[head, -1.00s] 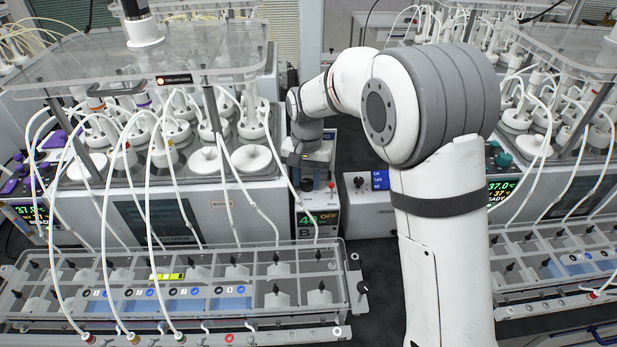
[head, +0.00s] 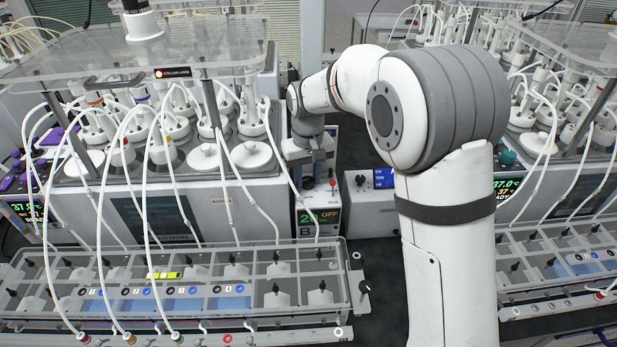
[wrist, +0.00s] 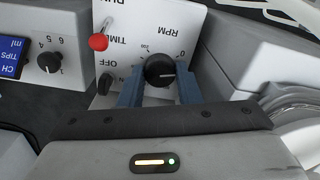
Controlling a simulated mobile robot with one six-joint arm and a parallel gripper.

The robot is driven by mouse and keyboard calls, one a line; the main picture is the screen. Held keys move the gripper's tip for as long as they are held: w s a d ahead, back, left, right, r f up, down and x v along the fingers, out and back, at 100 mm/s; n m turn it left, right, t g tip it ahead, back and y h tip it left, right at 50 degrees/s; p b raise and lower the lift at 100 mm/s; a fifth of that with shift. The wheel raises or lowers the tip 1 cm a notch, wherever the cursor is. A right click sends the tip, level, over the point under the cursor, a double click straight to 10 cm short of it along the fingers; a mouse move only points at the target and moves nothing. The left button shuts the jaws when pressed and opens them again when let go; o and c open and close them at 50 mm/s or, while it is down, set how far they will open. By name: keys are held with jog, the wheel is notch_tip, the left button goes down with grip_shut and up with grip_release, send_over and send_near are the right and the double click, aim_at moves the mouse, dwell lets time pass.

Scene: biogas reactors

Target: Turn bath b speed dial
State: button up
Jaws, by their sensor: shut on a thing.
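The bath B speed dial (wrist: 160,70) is a black knob marked RPM on a pale control panel, seen upside down in the wrist view. My gripper (wrist: 160,90) has its two blue-grey fingers on either side of the knob and is shut on it. In the head view my gripper (head: 309,176) reaches down to the top of the small unit B (head: 318,220). Its front display appears to read 20, with OFF beside it. The dial is hidden behind my gripper in the head view.
Near the dial, the wrist view shows a red-tipped toggle (wrist: 98,42) and a small black OFF switch (wrist: 105,84). A neighbouring box has a blue screen (wrist: 10,56) and black knob (wrist: 49,62). Tubed reactors (head: 170,130) stand close on the left.

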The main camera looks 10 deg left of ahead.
aim_at(308, 179)
jog(key=shift+n, duration=1.2)
jog(key=o, duration=0.7)
jog(key=shift+r+b, duration=0.8)
jog(key=shift+r, duration=3.15)
